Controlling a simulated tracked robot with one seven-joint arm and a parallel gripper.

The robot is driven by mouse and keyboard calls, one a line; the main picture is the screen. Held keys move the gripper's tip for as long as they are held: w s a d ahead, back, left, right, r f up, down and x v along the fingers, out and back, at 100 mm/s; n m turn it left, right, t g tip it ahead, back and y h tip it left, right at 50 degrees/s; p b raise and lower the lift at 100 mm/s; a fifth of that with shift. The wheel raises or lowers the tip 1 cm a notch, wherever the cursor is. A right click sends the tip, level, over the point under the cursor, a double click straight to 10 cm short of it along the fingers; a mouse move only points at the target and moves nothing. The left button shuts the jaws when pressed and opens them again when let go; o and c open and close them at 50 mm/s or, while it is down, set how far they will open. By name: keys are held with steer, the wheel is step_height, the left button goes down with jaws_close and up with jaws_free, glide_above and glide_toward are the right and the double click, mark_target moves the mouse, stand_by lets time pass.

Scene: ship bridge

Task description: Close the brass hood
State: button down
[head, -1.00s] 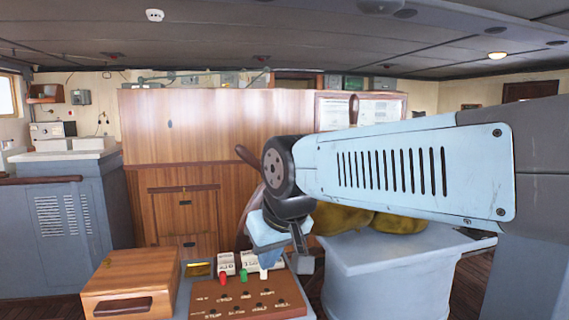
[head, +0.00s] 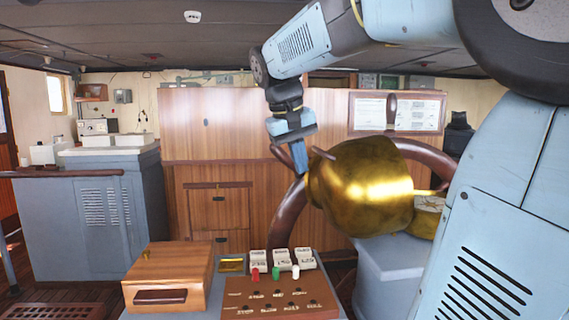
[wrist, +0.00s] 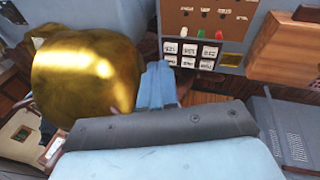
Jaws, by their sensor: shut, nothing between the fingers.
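The brass hood (head: 365,188) is a large shiny dome at the centre right of the head view, lying tipped over on its side. A pale dial-like part (head: 430,203) shows at its right end, above the grey-blue pedestal (head: 388,268). My gripper (head: 300,165) is shut and empty, pointing down at the hood's left end. In the wrist view my shut fingers (wrist: 157,85) are just right of the hood (wrist: 85,75). I cannot tell whether they touch it. The hood's far side is hidden.
A brown wheel rim (head: 285,215) curves behind the hood. A control panel (head: 275,295) with red, green and white levers and a wooden box (head: 168,278) stand in front. A tall wooden cabinet (head: 230,130) stands behind. A grey console (head: 90,215) is at left.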

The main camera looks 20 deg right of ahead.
steer(key=w+d+r+m+g+h, duration=0.1)
steer(key=w+d+r+m+g, duration=0.15)
steer(key=w+d+r, duration=0.4)
glide_toward(348, 188)
steer(key=shift+n, duration=0.35)
steer(key=shift+w+d+f, duration=0.4)
steer(key=shift+w+f, duration=0.2)
steer(key=shift+f, duration=0.15)
steer(key=shift+w+d+f, duration=0.4)
steer(key=shift+w+f, duration=0.25)
steer(key=shift+f, duration=0.1)
